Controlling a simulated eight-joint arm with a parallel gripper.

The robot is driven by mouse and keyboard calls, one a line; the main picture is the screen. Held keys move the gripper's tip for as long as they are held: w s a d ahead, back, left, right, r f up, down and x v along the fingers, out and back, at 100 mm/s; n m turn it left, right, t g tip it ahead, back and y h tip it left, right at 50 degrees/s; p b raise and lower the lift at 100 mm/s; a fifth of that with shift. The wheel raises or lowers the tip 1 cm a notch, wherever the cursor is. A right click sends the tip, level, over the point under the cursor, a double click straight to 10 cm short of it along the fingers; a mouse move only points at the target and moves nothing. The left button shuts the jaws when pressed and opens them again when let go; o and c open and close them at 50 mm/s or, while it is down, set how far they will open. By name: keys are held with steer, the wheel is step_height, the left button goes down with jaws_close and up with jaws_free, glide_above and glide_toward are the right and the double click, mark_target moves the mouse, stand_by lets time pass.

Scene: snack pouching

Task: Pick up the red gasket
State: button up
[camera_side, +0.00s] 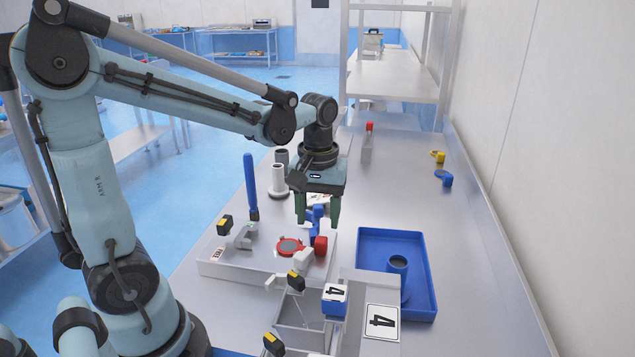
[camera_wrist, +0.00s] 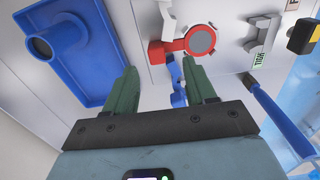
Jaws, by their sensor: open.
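A red ring around a grey disc, which looks like the red gasket (camera_side: 289,246), lies on the light work plate. In the wrist view the ring (camera_wrist: 186,41) is at the top, with a red block (camera_wrist: 158,52) joining or touching its left side; I cannot tell which. That block (camera_side: 320,246) is right of the ring in the side view. My gripper (camera_side: 318,219) is open and points down above the work area, beyond the ring. In the wrist view the ring lies past my fingertips (camera_wrist: 160,72). A blue part (camera_wrist: 177,82) shows between the fingers, partly hidden.
A blue tray (camera_side: 428,270) holding a blue cup (camera_side: 397,264) stands at the right. A number 4 block (camera_side: 335,299) is in front.

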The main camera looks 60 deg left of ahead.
mark_target(321, 239)
steer(key=shift+w+d+f, duration=0.1)
steer(key=shift+w+f, duration=0.05)
steer(key=shift+f, duration=1.4)
steer(key=shift+w+f, duration=0.15)
steer(key=shift+f, duration=1.4)
jaws_close()
